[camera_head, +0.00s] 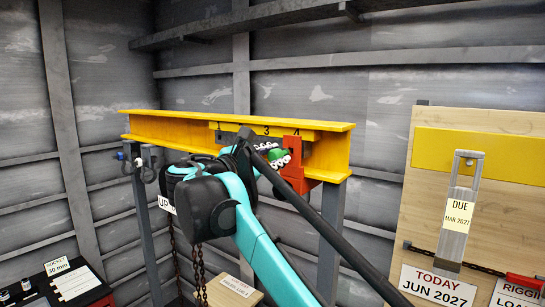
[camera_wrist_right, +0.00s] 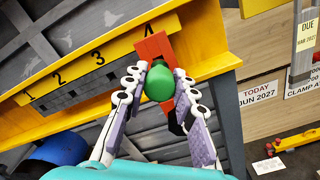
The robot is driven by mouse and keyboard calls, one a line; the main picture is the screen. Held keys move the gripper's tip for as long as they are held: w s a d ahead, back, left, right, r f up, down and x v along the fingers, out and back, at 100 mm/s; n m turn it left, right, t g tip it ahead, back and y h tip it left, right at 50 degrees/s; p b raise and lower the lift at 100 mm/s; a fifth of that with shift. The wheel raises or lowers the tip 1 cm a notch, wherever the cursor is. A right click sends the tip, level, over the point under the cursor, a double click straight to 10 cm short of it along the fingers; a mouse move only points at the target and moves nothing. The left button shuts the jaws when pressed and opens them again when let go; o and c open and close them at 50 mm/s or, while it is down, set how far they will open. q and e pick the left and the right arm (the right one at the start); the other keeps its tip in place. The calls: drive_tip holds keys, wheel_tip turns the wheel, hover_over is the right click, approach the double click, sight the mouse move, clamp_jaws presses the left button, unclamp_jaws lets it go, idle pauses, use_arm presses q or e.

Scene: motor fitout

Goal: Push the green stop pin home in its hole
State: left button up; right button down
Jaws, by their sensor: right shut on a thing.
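The green stop pin (camera_wrist_right: 160,84) shows its rounded green head in the right wrist view, in front of a red block (camera_wrist_right: 152,46) at the end of the yellow beam. My right gripper (camera_wrist_right: 158,76) has its two fingers on either side of the green head and is shut on it. In the head view, the right gripper (camera_head: 276,153) is at the beam's right end, beside the red block (camera_head: 297,172), with a bit of green (camera_head: 279,158) between the fingers. The hole is hidden, and I cannot tell how deep the pin sits. My left gripper is not in view.
The yellow beam (camera_head: 185,126) carries a numbered strip and stands on grey posts (camera_head: 330,235). Chains (camera_head: 198,270) hang below it. A wooden board (camera_head: 425,210) with signs stands at the right. A dark case (camera_head: 40,290) is at the lower left.

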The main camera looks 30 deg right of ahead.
drive_tip(key=shift+x, duration=1.15)
drive_tip(key=c, duration=1.1)
unclamp_jaws()
drive_tip(key=shift+c, duration=0.2)
drive_tip(key=shift+a, duration=0.1)
drive_tip(key=v, duration=1.1)
drive_tip(key=shift+s+a, duration=0.2)
drive_tip(key=shift+a, duration=0.15)
drive_tip(key=shift+f, duration=0.15)
